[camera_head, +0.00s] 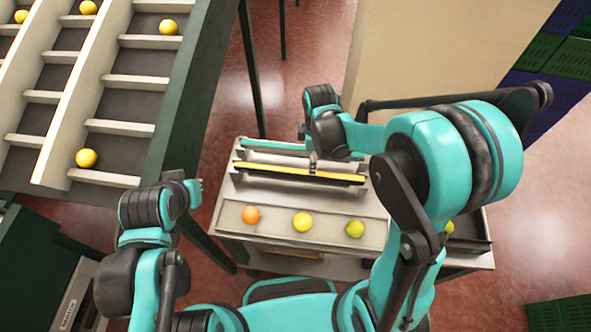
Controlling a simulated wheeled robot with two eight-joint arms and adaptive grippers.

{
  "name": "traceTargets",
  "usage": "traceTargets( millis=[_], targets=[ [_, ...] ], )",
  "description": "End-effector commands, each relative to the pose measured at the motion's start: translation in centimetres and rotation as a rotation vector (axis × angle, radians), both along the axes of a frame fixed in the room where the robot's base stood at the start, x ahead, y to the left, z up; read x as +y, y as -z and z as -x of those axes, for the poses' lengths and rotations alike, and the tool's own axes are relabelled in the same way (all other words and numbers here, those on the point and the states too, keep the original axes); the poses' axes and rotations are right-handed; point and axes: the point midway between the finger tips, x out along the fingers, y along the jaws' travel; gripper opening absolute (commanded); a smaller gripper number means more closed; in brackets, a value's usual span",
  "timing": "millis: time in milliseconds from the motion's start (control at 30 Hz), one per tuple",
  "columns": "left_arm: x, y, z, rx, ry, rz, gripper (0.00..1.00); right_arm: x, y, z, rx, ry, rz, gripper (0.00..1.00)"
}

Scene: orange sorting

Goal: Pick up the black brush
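A cart (228,218) stands in front of me. On its upper part lies a long narrow item with a yellow strip (275,171) and dark parts along it. I cannot tell for sure whether this is the black brush. My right arm reaches over the cart from the right, and its gripper (314,164) is at the middle of this long item. Its fingers are too small and partly hidden to tell whether they touch or grip it. My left gripper (194,190) is left of the cart, away from the items, and its fingers are unclear.
An orange fruit (250,215), a yellow one (302,222) and a green one (355,229) sit in the cart's front tray. Another fruit (449,228) is partly behind my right arm. A slatted conveyor (125,105) with yellow fruit is at left. Green and blue crates (540,52) stand at right.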

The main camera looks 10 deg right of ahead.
Motion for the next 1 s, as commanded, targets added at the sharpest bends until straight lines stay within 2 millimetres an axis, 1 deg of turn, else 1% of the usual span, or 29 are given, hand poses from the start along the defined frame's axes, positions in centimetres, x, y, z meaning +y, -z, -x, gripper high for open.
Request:
traceTargets(
  millis=[33,167,300,433,533,733,767,800,867,900,933,1000],
  targets=[
    [0.0,0.3,0.0,0.000,0.000,0.000,0.00,0.0,0.8,0.0,0.000,0.000,0.000,0.45],
    [0.0,0.7,0.0,0.000,0.000,0.000,0.00,0.1,2.3,0.1,-0.001,0.001,-0.001,0.45],
    [0.0,1.1,0.0,0.000,0.000,0.000,0.00,0.3,4.5,0.4,-0.002,0.002,0.000,0.45],
    [0.0,1.5,0.0,0.000,0.000,0.000,0.00,0.3,6.2,0.5,-0.002,0.003,0.000,0.45],
    [0.0,1.5,0.0,0.000,0.000,0.000,0.00,0.3,6.8,0.5,-0.002,0.004,0.000,0.45],
    [0.0,1.5,0.0,0.000,0.000,0.000,0.00,0.3,6.8,0.5,-0.002,0.004,0.000,0.45],
    [0.0,1.5,0.0,0.000,0.000,0.000,0.00,0.3,6.8,0.5,-0.002,0.004,0.000,0.42],
    [0.0,1.5,0.0,0.000,0.000,0.000,0.00,0.3,6.8,0.5,-0.002,0.004,0.000,0.32],
    [0.0,1.5,0.0,0.000,0.000,0.000,0.00,0.3,6.8,0.5,-0.002,0.004,0.000,0.16],
    [0.0,1.5,0.0,0.000,0.000,0.000,0.00,0.3,6.8,0.5,-0.002,0.004,0.000,0.05],
    [0.0,1.5,0.0,0.000,0.000,0.000,0.00,0.3,6.8,0.5,-0.002,0.004,0.000,0.00],
    [0.0,1.5,0.0,0.000,0.000,0.000,0.00,0.3,6.8,0.5,-0.002,0.004,0.000,0.00]
  ],
)
